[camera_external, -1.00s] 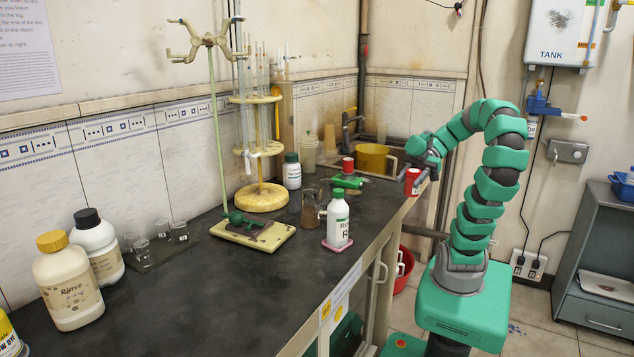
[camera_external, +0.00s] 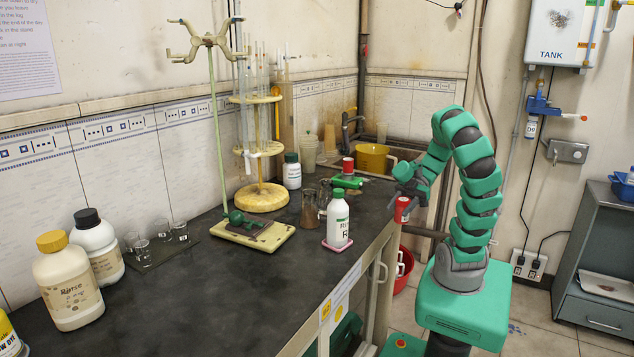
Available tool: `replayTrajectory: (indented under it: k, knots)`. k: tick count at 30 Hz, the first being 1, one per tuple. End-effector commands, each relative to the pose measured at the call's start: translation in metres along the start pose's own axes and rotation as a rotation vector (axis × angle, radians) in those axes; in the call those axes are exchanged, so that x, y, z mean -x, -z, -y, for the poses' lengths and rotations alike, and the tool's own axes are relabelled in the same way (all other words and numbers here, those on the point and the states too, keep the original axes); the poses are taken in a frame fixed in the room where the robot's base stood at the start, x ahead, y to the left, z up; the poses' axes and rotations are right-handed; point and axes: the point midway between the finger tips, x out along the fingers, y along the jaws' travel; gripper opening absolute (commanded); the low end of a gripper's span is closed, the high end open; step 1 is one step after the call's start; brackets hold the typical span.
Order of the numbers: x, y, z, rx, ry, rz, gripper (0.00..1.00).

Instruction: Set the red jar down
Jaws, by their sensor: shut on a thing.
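The red jar (camera_external: 402,212) is in my gripper (camera_external: 405,195), at the right end of the bench (camera_external: 220,290). The gripper is shut on the jar, and its fingers cover part of it. The jar looks upright and shows against the bench's right front edge. I cannot tell whether it is over the top or just outside the edge, or whether it touches anything.
A white bottle with a green label (camera_external: 338,222) stands on a pink pad left of the jar. A brown-tinted glass beaker (camera_external: 309,210) is beside it. A yellow pot (camera_external: 373,158) is behind. A red bucket (camera_external: 403,268) is below the edge. The front middle bench is clear.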

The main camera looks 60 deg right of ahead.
Motion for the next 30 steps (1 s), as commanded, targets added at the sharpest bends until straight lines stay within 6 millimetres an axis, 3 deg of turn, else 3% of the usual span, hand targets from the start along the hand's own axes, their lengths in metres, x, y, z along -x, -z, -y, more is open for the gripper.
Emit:
replayTrajectory:
  k: [6, 18, 26, 30]
  knots:
    - [-0.013, 0.003, -0.028, -0.003, 0.008, 0.0, 0.2]
    - [-0.051, 0.006, -0.108, 0.002, 0.007, -0.004, 0.2]
    - [-0.058, 0.007, -0.126, -0.002, 0.001, -0.001, 0.2]
    - [-0.064, -0.006, -0.125, -0.004, 0.002, -0.005, 0.2]
